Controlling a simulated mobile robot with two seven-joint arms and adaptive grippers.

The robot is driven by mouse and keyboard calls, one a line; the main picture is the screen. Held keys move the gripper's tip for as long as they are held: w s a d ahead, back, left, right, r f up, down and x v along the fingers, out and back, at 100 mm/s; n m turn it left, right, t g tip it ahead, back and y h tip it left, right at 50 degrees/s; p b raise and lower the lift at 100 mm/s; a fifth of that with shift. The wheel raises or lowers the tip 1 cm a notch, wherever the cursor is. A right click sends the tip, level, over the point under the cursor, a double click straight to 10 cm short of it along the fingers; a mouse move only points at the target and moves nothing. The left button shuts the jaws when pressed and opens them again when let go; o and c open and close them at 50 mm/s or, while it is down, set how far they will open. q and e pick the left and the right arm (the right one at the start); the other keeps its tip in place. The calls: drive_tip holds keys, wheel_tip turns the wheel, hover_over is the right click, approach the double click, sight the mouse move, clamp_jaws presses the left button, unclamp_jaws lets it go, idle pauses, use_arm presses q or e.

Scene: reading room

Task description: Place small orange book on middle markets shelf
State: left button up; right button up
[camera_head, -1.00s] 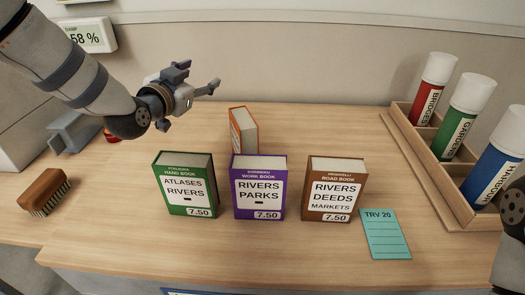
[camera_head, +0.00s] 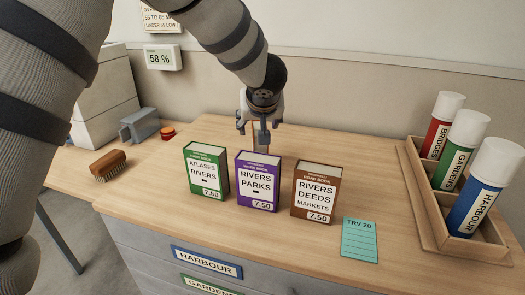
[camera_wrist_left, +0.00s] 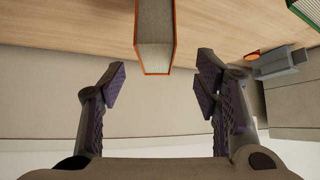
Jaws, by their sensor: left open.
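The small orange book (camera_wrist_left: 155,48) shows in the left wrist view, its pale page edges framed by orange covers. In the head view it is hidden behind my left gripper and the purple book. My left gripper (camera_head: 259,130) is open and points down behind the purple book. In the left wrist view its two purple-padded fingers stand on either side of the orange book's near end, with a gap on each side. My right gripper is out of view. No shelf marked markets can be made out.
Green (camera_head: 207,172), purple (camera_head: 257,182) and brown (camera_head: 314,191) books stand in a row in front of the gripper. A teal card (camera_head: 359,240) lies to their right. A wooden rack (camera_head: 440,228) holds labelled tubes. A brush (camera_head: 108,166) is at left.

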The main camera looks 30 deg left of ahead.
sight(259, 127)
use_arm(q)
drive_tip(key=b+x, duration=0.1)
drive_tip(key=x, duration=0.5)
drive_tip(key=shift+w+f, duration=0.15)
drive_tip(key=shift+w, duration=0.35)
drive_tip(key=shift+s, duration=0.1)
drive_tip(key=shift+c, duration=0.6)
clamp_jaws()
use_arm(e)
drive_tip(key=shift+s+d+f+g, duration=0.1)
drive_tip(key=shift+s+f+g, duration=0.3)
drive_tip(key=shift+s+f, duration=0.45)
